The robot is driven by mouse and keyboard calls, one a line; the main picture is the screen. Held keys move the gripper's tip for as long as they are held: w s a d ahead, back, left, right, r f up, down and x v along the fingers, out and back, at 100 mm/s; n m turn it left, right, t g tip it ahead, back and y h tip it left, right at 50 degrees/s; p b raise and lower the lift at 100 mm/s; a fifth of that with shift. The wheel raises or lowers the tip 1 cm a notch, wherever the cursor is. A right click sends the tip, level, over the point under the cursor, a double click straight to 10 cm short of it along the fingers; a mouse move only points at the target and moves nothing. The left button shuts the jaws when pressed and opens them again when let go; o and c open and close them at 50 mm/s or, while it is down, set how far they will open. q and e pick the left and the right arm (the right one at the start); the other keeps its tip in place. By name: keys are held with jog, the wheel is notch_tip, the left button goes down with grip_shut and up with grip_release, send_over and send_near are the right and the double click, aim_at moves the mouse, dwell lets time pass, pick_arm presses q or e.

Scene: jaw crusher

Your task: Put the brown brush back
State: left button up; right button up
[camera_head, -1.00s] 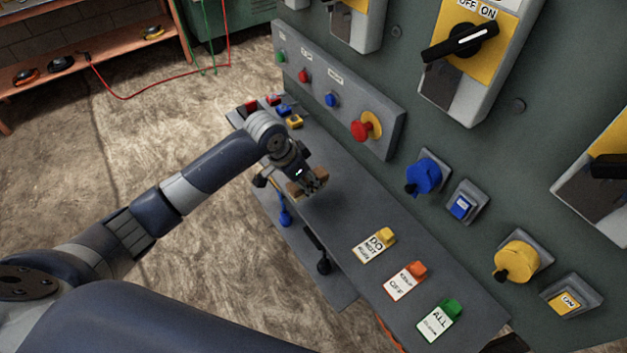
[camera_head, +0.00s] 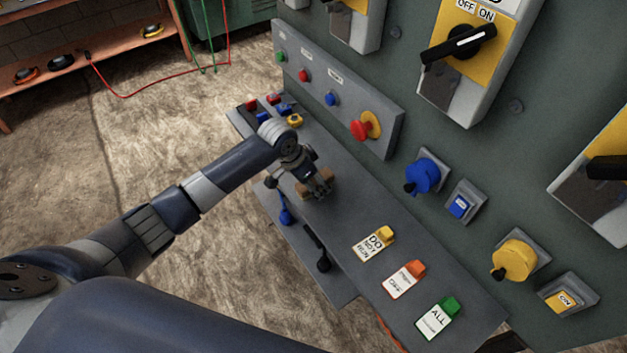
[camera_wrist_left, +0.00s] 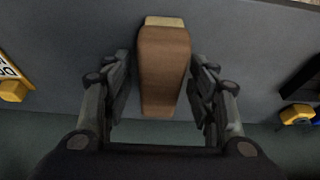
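The brown brush (camera_wrist_left: 164,65) lies between the two fingers of my left gripper (camera_wrist_left: 162,80) in the left wrist view, with a pale strip at its far end. Whether the brush touches the ledge is hard to tell. My right gripper is not in view.
Yellow (camera_head: 375,244), orange (camera_head: 404,279) and green (camera_head: 438,318) tags lie on the ledge to the right. A tray of padlocks (camera_head: 262,108) is at its far end. A lower shelf holds a blue item (camera_head: 285,214) and a black item (camera_head: 320,252). The control panel stands behind.

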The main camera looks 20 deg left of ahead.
pick_arm(q)
jog(key=shift+r, duration=0.1)
jog(key=v, duration=1.1)
jog(key=shift+s+r, duration=0.15)
jog(key=shift+r, duration=0.25)
jog(key=shift+a, duration=0.1)
